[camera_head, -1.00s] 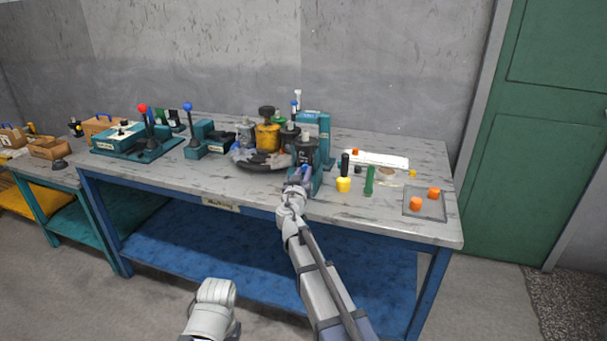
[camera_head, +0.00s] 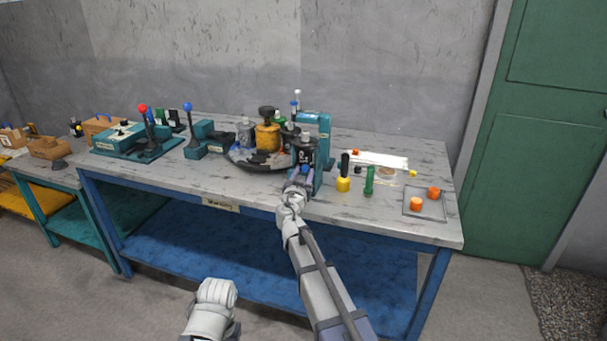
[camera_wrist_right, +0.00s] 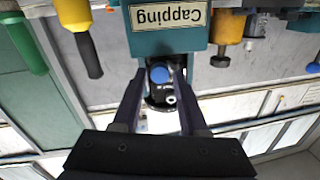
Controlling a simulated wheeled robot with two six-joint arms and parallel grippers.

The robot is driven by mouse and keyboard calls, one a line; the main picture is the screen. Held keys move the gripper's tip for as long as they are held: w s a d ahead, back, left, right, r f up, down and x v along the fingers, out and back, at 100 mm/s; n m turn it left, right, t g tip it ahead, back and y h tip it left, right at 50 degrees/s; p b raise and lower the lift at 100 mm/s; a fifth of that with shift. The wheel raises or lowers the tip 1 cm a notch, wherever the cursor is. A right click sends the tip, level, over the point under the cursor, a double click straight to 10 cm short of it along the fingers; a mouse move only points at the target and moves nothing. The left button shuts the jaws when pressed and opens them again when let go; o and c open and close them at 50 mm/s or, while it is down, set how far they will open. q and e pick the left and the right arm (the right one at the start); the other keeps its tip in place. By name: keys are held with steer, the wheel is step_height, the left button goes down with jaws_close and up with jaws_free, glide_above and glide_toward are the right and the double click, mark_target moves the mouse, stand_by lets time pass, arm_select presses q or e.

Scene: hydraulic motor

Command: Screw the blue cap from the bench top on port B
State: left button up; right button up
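A blue cap (camera_wrist_right: 160,74) sits at the face of a dark motor (camera_wrist_right: 158,98) in the right wrist view, where the scene is upside down. The motor also shows in the head view (camera_head: 303,152), upright at the teal capping stand (camera_head: 324,130). My right gripper (camera_wrist_right: 160,76) has its two fingers on either side of the cap, with a visible gap on each side. In the head view my right gripper (camera_head: 299,181) is at the front of the motor. I cannot read which port the cap is at.
A yellow-based black-handled tool (camera_head: 344,183) and a green tool (camera_head: 369,182) stand right of the stand. A tray (camera_head: 427,215) with orange caps (camera_head: 416,204) is at the bench's right end. A round dark turntable (camera_head: 238,161) with several parts stands to the left.

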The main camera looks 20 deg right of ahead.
steer(key=n, duration=1)
steer(key=shift+c, duration=0.3)
jaws_close()
stand_by(0.5)
